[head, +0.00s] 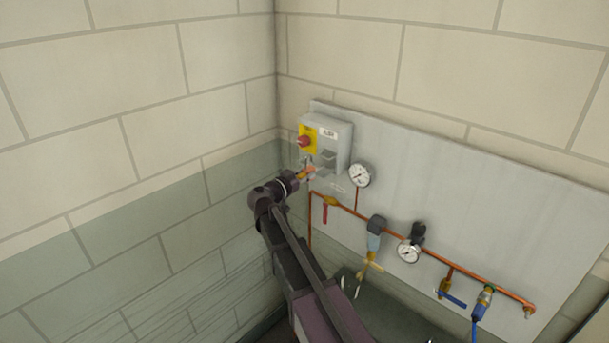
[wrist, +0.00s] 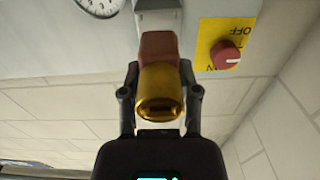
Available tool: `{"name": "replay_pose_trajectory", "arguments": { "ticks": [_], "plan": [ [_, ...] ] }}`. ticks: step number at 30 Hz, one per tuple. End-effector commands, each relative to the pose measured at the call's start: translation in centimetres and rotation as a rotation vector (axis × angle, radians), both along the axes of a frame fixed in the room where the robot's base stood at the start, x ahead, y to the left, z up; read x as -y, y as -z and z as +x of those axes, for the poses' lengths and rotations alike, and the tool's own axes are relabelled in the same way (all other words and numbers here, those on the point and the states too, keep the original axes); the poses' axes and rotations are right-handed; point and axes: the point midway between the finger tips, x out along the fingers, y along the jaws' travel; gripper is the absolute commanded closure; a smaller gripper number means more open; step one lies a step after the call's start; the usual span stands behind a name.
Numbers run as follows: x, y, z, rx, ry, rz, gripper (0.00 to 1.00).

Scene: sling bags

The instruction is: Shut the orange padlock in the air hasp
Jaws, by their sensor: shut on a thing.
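My gripper (head: 301,175) is shut on the orange padlock (head: 310,170), just below the grey switch box (head: 341,147) on the wall panel. In the wrist view my gripper (wrist: 160,80) has a finger on each side of the padlock (wrist: 158,47). Its gold underside with the keyhole faces the camera. The padlock's far end is against or just in front of a grey bracket (wrist: 158,14), which I take to be the hasp; it also shows in the head view (head: 326,161). The shackle is hidden, so I cannot tell whether it is open or through the hasp.
A red knob (head: 305,141) on a yellow plate (head: 312,131) sits beside the bracket. A pressure gauge (head: 360,175) is to the right. Copper pipe (head: 395,236) with a red-handled valve (head: 328,207) runs below. The tiled left wall is close to my arm.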

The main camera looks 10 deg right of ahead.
Motion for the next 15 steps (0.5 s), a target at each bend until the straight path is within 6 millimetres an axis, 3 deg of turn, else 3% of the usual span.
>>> {"name": "replay_pose_trajectory", "arguments": {
  "ticks": [15],
  "plan": [
    [0.89, -0.02, 0.68, 0.001, 0.000, -0.001, 1.00]
  ]
}}
